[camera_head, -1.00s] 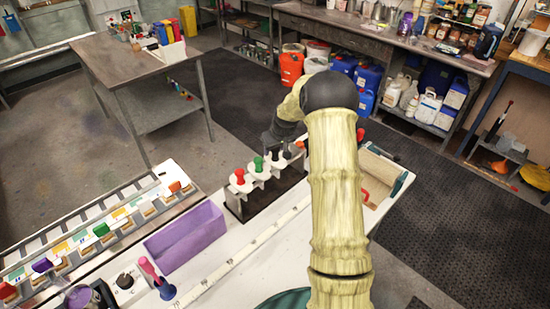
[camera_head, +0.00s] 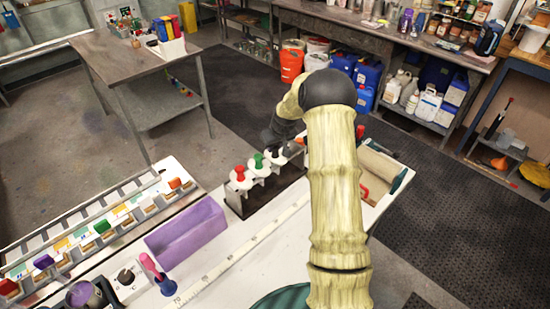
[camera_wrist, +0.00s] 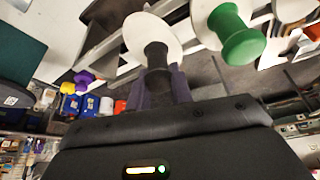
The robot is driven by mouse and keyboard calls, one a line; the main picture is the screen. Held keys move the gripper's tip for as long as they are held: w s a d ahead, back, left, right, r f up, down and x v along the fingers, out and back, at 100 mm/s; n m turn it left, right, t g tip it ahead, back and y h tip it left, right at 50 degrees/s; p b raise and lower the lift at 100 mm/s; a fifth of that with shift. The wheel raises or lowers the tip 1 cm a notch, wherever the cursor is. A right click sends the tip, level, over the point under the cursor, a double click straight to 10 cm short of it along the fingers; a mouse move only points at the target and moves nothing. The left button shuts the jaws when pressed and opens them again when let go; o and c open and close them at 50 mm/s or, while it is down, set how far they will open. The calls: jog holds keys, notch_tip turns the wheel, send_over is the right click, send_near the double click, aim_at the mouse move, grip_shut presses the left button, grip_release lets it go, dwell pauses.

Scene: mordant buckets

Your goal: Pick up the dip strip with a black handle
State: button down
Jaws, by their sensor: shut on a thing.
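The dip strip with a black handle (camera_wrist: 156,58) is in the wrist view, its handle between the two fingers of my gripper (camera_wrist: 160,82). A white disc sits at the end of the handle; the strip beyond it is hidden. My gripper (camera_head: 270,140) also shows in the head view, dark and small, over the far part of the dip strip rack (camera_head: 236,202). The green-handled strip (camera_wrist: 238,38) is close beside the held one, not touching the fingers. In the head view, the red-handled strip (camera_head: 240,173) and the green one stand upright in the rack.
A purple trough (camera_head: 187,232) lies left of the rack on the white bench. A tray with a pale roll (camera_head: 378,164) is to the right. A long sample rack (camera_head: 130,220) runs along the left. A strip of bench in front of the rack is clear.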

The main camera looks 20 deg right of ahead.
notch_tip(320, 180, up, 10)
jog(key=b, duration=0.3)
jog(key=shift+b, duration=0.3)
dwell(0.5)
